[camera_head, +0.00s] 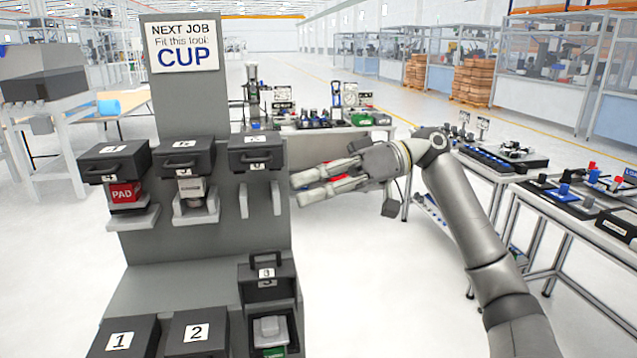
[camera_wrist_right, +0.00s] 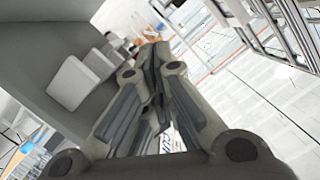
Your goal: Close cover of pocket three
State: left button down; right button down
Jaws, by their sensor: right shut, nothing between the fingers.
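Pocket three (camera_head: 298,318) is the dark box at the lower right of the grey stand. Its cover (camera_head: 266,285), with a handle on top, stands up open at the back of the box. A grey and green item (camera_head: 270,332) sits inside. My right gripper (camera_head: 297,190) is shut and empty, beside the stand's right edge, above and to the right of pocket three. In the right wrist view its fingers (camera_wrist_right: 155,60) are together with nothing between them. My left gripper is not in view.
The grey stand (camera_head: 170,255) also holds closed pockets 1 (camera_head: 122,337) and 2 (camera_head: 196,333). A sign reads CUP (camera_head: 185,45). Workbenches stand behind and right.

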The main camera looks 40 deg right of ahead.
jog(key=a+f+p, duration=0.2)
jog(key=a+f, duration=0.2)
jog(key=a, duration=0.2)
jog(key=shift+w+a+f, duration=0.25)
jog(key=shift+w, duration=0.1)
dwell(0.4)
